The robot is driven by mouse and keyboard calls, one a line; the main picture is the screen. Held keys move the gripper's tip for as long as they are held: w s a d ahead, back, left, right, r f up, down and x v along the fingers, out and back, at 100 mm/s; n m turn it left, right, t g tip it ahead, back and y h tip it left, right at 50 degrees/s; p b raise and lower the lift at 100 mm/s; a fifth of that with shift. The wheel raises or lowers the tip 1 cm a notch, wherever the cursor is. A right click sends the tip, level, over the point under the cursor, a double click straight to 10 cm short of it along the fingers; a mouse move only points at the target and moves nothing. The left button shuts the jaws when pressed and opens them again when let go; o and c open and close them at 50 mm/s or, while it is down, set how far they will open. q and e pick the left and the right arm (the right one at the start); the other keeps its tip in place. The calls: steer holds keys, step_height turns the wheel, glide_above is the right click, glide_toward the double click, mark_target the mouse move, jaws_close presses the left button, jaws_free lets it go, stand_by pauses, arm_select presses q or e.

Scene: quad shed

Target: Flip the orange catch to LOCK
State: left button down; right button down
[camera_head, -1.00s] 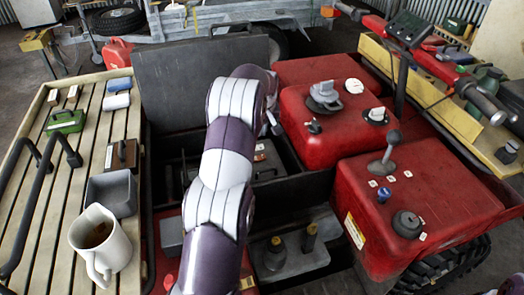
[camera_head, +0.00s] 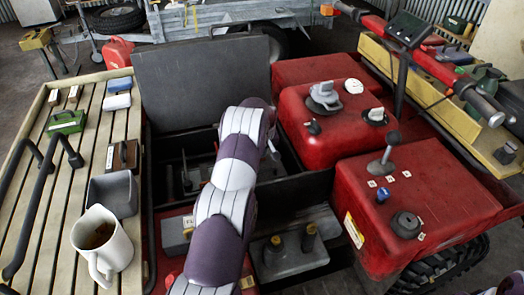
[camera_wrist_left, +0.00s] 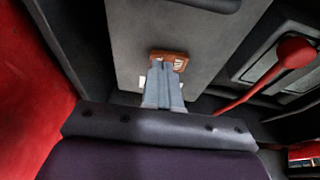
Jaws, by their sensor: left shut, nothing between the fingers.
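The orange catch (camera_wrist_left: 168,58) is a small orange-brown piece with pale markings, set on a grey panel (camera_wrist_left: 205,78) in the left wrist view. My left gripper (camera_wrist_left: 164,68) is shut and empty, with its fingertips at the near edge of the catch. They overlap its lower edge in the picture; I cannot tell whether they touch it. The markings are too small to read, so the catch's setting is unclear. In the head view my left arm hides the gripper and the catch. My right gripper is not in view.
A red lever with a round knob (camera_wrist_left: 296,50) stands to the right of the catch. In the head view, red housings (camera_head: 415,195) with knobs flank the dark open bay on the right. A slatted rack with a white mug (camera_head: 102,243) is on the left.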

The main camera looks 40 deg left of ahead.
arm_select(q)
steer(key=shift+w+d+f+b, duration=0.1)
steer(key=shift+f+b, duration=0.25)
steer(key=shift+b, duration=0.15)
steer(key=shift+w+d+f+b, duration=0.1)
steer(key=shift+f+b, duration=0.25)
steer(key=shift+b, duration=0.1)
steer(key=shift+d+r, duration=0.1)
steer(key=shift+r, duration=0.2)
steer(key=shift+s, duration=0.1)
steer(key=shift+s+a+p, duration=0.3)
steer(key=shift+a+p, duration=0.05)
steer(key=shift+p, duration=0.05)
steer(key=shift+s+a, duration=0.25)
steer(key=shift+r, duration=0.1)
